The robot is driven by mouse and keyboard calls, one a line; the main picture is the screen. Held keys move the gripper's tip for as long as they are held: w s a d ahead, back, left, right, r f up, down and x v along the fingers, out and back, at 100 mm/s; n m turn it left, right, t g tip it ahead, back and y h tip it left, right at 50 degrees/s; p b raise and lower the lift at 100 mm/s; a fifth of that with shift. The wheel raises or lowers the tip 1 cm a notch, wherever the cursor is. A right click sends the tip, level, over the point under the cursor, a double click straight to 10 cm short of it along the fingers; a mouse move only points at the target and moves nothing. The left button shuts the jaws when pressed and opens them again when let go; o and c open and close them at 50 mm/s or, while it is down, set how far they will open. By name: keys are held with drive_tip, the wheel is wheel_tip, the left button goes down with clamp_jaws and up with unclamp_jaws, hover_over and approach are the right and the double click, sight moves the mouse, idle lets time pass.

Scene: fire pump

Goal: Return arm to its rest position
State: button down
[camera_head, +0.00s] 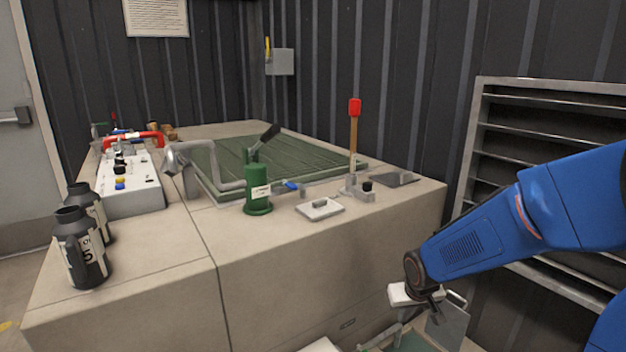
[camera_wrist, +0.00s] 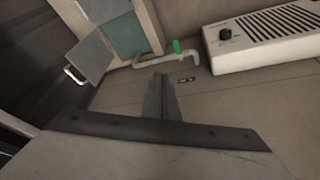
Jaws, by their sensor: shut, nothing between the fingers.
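My blue arm (camera_head: 500,225) reaches in from the right in the head view. It slopes down to the left, in front of the louvred panel. My gripper (camera_head: 436,303) hangs low beside the right front corner of the beige counter, below its top. In the wrist view my gripper (camera_wrist: 161,80) shows as a narrow dark wedge, its fingers shut together with nothing held. No rest mount for the arm shows in either view.
The beige counter (camera_head: 310,275) fills the middle. On it stand a red-tipped lever (camera_head: 354,108), a green cylinder (camera_head: 258,188) and black bottles (camera_head: 82,255). A louvred panel (camera_head: 560,125) is at right. The wrist view shows a white vented box (camera_wrist: 270,38) and green-handled pipe (camera_wrist: 180,56).

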drive_tip(key=s+d+r, duration=0.1)
drive_tip(key=s+r, duration=0.4)
drive_tip(key=s, duration=0.3)
drive_tip(key=s+d+r, duration=0.1)
drive_tip(key=s+r, duration=0.4)
drive_tip(key=s, duration=0.4)
drive_tip(key=s+d+r+m, duration=0.1)
drive_tip(key=s+d+r, duration=0.1)
drive_tip(key=s+r, duration=0.3)
drive_tip(key=s, duration=0.4)
drive_tip(key=shift+r, duration=0.2)
